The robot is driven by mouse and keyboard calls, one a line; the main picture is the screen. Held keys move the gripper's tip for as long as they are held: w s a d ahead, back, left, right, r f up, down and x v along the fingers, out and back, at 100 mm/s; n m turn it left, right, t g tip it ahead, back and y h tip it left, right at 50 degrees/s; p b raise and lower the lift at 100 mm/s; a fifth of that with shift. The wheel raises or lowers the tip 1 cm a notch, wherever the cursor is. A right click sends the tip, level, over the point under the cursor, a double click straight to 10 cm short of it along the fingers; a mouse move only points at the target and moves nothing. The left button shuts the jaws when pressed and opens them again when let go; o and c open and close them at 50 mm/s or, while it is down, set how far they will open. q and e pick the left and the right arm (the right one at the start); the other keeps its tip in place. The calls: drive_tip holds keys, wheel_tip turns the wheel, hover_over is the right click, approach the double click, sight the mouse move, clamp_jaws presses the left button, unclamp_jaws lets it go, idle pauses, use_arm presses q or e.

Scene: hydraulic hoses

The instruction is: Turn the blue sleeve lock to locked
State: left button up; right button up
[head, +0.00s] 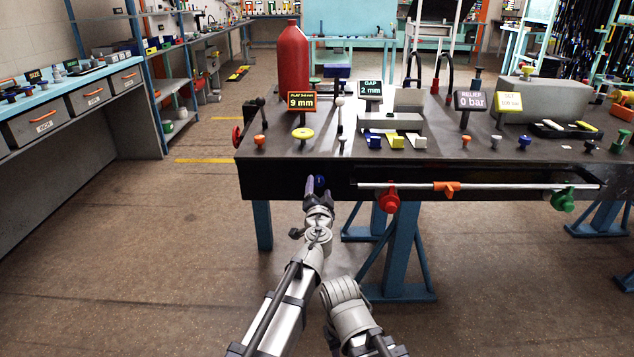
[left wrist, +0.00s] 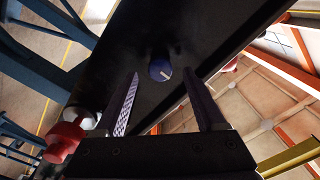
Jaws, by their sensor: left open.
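The blue sleeve lock (head: 320,181) is a small round knob on the dark front face of the bench. In the left wrist view the blue knob (left wrist: 160,70) shows a short white mark on its face. My left gripper (head: 318,190) is open and points at it from the front. In the left wrist view the two fingers (left wrist: 160,82) stand apart on either side of the knob, with a gap on both sides; I cannot tell how far the tips are from the face. My right gripper is not in view.
A red knob (head: 389,198), a horizontal rod with an orange clamp (head: 446,188) and a green knob (head: 563,200) sit on the bench front to the right. The bench top (head: 300,150) carries several knobs, levers and displays. The floor on the left is clear.

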sight(319, 182)
use_arm(q)
drive_tip(key=w, duration=0.4)
clamp_jaws()
idle(0.5)
